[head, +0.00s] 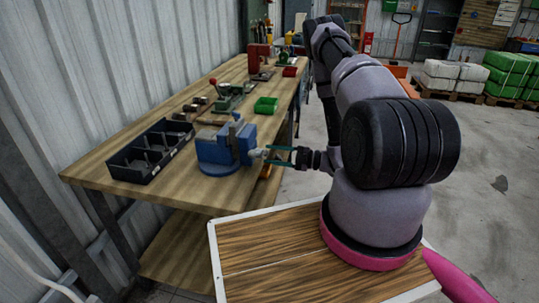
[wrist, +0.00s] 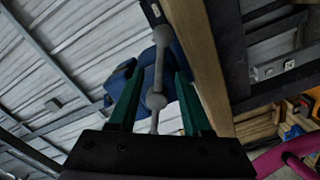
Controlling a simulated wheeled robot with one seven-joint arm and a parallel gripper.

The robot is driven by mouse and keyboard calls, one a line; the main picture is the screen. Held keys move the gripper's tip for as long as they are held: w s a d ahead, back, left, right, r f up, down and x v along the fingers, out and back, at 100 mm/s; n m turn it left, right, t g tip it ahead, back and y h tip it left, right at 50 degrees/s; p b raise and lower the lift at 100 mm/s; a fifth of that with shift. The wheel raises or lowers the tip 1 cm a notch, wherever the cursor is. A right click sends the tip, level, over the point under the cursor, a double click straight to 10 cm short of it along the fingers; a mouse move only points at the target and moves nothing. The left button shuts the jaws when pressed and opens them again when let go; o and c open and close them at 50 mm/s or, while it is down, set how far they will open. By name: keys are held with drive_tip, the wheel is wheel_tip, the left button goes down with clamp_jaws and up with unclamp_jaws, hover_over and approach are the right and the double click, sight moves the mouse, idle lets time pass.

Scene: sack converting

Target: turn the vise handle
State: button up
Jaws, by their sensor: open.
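The blue vise (head: 222,150) stands at the near right edge of the workbench; part of it shows behind my fingers in the wrist view (wrist: 121,82). Its grey handle (wrist: 159,68) is a bar with rounded knobs, running lengthwise between my two green fingers in the wrist view. In the head view, the light end of the vise screw (head: 257,153) points toward my gripper (head: 273,155). My gripper is open, with one finger on each side of the handle. I cannot tell whether either finger touches it.
A black divided bin (head: 150,152) sits left of the vise on the workbench (head: 95,172). A green bin (head: 265,105) and a green tool with a red knob (head: 228,98) lie behind. The floor (head: 480,175) at right is open.

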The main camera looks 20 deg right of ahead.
drive_tip(key=shift+w+a, duration=0.35)
drive_tip(key=shift+a, duration=0.25)
clamp_jaws()
idle(1.1)
